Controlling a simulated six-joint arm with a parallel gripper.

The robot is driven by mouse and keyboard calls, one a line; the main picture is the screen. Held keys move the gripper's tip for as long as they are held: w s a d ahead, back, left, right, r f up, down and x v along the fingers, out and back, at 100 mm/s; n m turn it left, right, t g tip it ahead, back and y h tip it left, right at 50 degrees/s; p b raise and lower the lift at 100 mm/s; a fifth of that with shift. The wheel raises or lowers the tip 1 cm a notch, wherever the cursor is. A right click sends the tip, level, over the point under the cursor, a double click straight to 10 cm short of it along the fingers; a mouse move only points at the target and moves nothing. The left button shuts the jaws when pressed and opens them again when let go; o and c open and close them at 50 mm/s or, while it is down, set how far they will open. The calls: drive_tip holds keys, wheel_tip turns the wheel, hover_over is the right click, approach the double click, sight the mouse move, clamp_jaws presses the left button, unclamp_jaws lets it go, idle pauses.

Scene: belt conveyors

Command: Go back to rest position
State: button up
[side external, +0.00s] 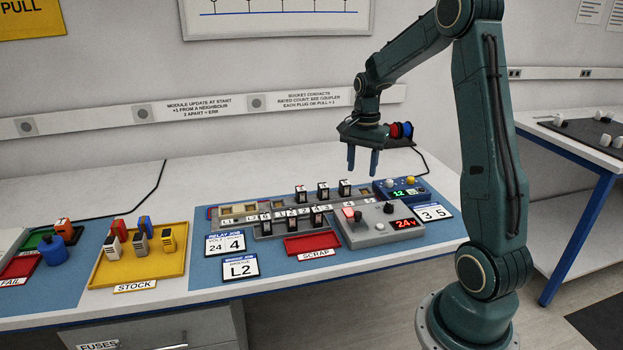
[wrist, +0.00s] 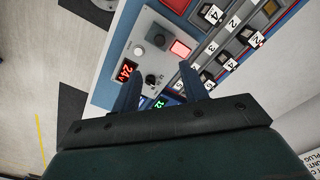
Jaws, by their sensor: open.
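My gripper (side external: 363,160) is open and empty. It hangs with its fingers pointing down, above the back right part of the blue mat, clear of the modules below. In the wrist view its two blue fingers (wrist: 161,86) stand apart with nothing between them. Below are a grey control box (side external: 381,228) with a red 24 display, which also shows in the wrist view (wrist: 143,60), and a blue box (side external: 402,190) with a green display. A rail of numbered black modules (side external: 345,188) lies to the left of these boxes.
A yellow stock tray (side external: 112,271) with several coloured modules stands at the left. A red scrap tray (side external: 312,244) lies in front of the rail. Job cards (side external: 240,266) lie on the mat. Two small spools (side external: 401,130) are behind my gripper. The air around my gripper looks free.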

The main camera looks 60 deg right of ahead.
idle(0.3)
drive_tip(key=a+r+n+t, duration=0.1)
drive_tip(key=a+r+n, duration=0.4)
drive_tip(key=a+r, duration=0.3)
drive_tip(key=s+a+r+n+t, duration=0.1)
drive_tip(key=s+a+n+t, duration=0.1)
drive_tip(key=s+a+n, duration=0.4)
drive_tip(key=s+a+r+n+t, duration=0.2)
drive_tip(key=s+a+n, duration=0.5)
drive_tip(key=a, duration=0.6)
drive_tip(key=shift+s+r+t, duration=0.15)
drive_tip(key=shift+s+t, duration=0.15)
drive_tip(key=shift+s, duration=0.35)
